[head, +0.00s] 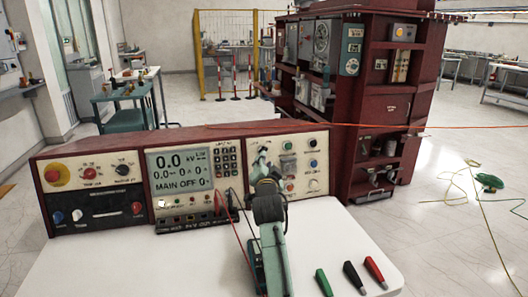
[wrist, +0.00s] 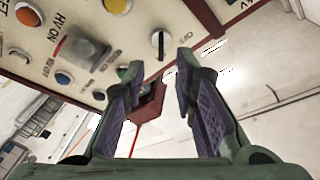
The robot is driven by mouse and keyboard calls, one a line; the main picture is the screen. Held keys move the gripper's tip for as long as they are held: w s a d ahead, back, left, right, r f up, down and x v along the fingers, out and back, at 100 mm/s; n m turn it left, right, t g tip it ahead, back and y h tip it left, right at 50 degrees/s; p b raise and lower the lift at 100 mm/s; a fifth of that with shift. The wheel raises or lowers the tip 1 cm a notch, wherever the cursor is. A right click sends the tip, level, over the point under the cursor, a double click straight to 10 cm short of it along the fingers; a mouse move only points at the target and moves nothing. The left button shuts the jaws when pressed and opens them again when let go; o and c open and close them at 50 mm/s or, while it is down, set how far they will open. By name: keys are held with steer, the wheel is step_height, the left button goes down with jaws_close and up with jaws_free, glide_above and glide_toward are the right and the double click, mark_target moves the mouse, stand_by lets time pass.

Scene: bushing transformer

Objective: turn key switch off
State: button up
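The control console (head: 190,132) stands on a white table, with a dark red frame and cream panels. In the wrist view its button panel (wrist: 75,45) appears tilted at upper left. A round switch with a dark vertical slot or key (wrist: 158,42), which looks like the key switch, sits near the panel edge. My gripper (wrist: 158,68) is open and empty, its purple-padded fingers apart just below that switch in the picture. I see no contact with it. In the head view my gripper (head: 262,158) is in front of the right panel and covers part of it.
The console screen (head: 181,172) reads "MAIN OFF". Cables hang from the console's front beside my arm. Green, black and red probes (head: 353,277) lie at the table's right front. A dark red cabinet (head: 372,100) stands behind to the right.

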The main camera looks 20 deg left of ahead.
steer(key=p+x, duration=0.2)
steer(key=x, duration=0.5)
steer(key=shift+w, duration=0.1)
jaws_close()
stand_by(0.4)
